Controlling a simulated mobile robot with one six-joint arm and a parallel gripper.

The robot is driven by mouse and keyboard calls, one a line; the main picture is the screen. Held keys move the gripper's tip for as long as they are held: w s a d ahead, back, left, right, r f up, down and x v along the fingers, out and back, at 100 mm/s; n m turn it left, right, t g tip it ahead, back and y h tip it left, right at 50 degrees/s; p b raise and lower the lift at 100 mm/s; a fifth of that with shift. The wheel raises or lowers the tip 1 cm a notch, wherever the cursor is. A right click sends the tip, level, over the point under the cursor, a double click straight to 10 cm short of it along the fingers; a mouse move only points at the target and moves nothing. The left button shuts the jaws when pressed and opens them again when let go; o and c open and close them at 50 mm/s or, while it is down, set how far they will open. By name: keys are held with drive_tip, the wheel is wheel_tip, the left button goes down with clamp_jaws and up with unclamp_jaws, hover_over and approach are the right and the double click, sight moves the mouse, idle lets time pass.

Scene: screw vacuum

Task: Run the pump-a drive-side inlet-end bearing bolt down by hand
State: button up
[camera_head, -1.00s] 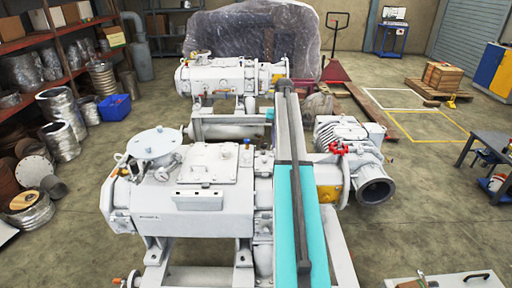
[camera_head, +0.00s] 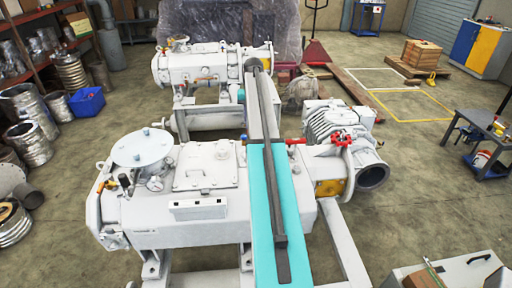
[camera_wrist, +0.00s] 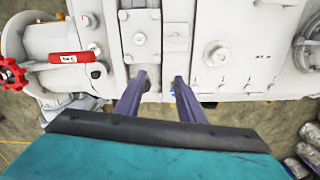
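A white pump (camera_head: 190,205) with a round flange on top stands in the foreground of the head view. A second, similar white pump (camera_head: 200,65) stands behind it. In the wrist view, the white casing (camera_wrist: 235,25) fills the top. A bolt head (camera_wrist: 138,38) sits on a narrow plate near the left finger, and a larger hex head (camera_wrist: 216,55) lies to the right. I cannot tell which bolt is the drive-side inlet-end bearing bolt. My gripper (camera_wrist: 160,84) is open, its two dark fingers apart with nothing visible between them. The head view does not show it clearly.
A red lever (camera_wrist: 70,57) and red handwheel (camera_wrist: 12,75) stick out left of the gripper in the wrist view. A grey inlet pipe (camera_head: 372,177) is right of the front pump. A workbench (camera_head: 484,128) stands at right. Open floor (camera_head: 440,190) lies between.

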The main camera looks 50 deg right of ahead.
drive_tip(key=shift+s+d+f, duration=0.1)
drive_tip(key=shift+s+d, duration=0.1)
drive_tip(key=shift+d, duration=0.05)
drive_tip(key=shift+f+b, duration=3.65)
drive_tip(key=shift+f, duration=3.15)
